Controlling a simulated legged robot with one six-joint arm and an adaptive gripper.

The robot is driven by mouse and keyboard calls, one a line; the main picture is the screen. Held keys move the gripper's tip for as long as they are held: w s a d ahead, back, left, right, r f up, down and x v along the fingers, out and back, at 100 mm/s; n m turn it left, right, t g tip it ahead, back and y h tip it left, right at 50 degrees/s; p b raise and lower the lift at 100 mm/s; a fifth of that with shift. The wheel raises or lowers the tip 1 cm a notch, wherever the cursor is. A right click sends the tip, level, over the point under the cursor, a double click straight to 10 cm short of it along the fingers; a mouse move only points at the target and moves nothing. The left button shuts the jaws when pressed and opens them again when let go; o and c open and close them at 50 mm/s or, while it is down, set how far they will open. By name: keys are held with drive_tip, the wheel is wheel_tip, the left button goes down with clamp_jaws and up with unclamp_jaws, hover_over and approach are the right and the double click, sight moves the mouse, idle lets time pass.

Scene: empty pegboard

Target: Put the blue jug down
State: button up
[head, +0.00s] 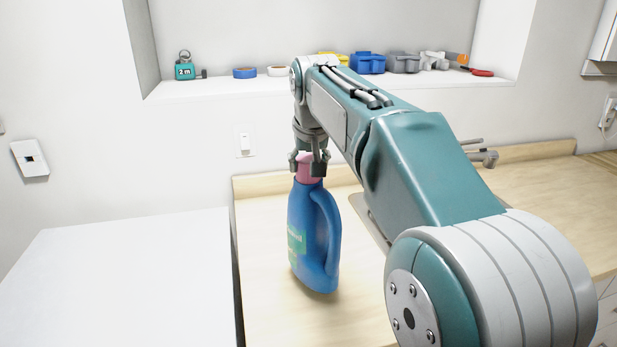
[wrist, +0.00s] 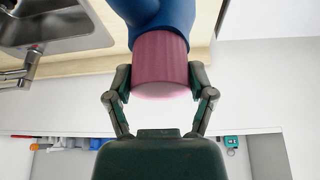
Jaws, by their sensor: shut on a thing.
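The blue jug (head: 312,235) has a pink cap and a green label, and it stands upright, or nearly so, over the wooden counter (head: 265,300) in the head view. I cannot tell whether its base touches the counter. My gripper (head: 309,165) is above the jug and shut on its pink cap. In the wrist view the fingers of my gripper (wrist: 160,95) press on both sides of the pink cap (wrist: 161,68), with part of the blue jug body (wrist: 155,14) beyond it.
A white surface (head: 120,285) lies left of the wooden counter. A sink with a tap (wrist: 32,62) is beside the jug, partly hidden by my arm in the head view. A wall shelf (head: 225,86) behind holds a tape measure (head: 185,68), tape rolls and blue and grey boxes.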

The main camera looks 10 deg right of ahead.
sight(309, 177)
drive_tip(key=shift+f, duration=1.5)
drive_tip(key=o, duration=1.3)
drive_tip(key=v, duration=1.2)
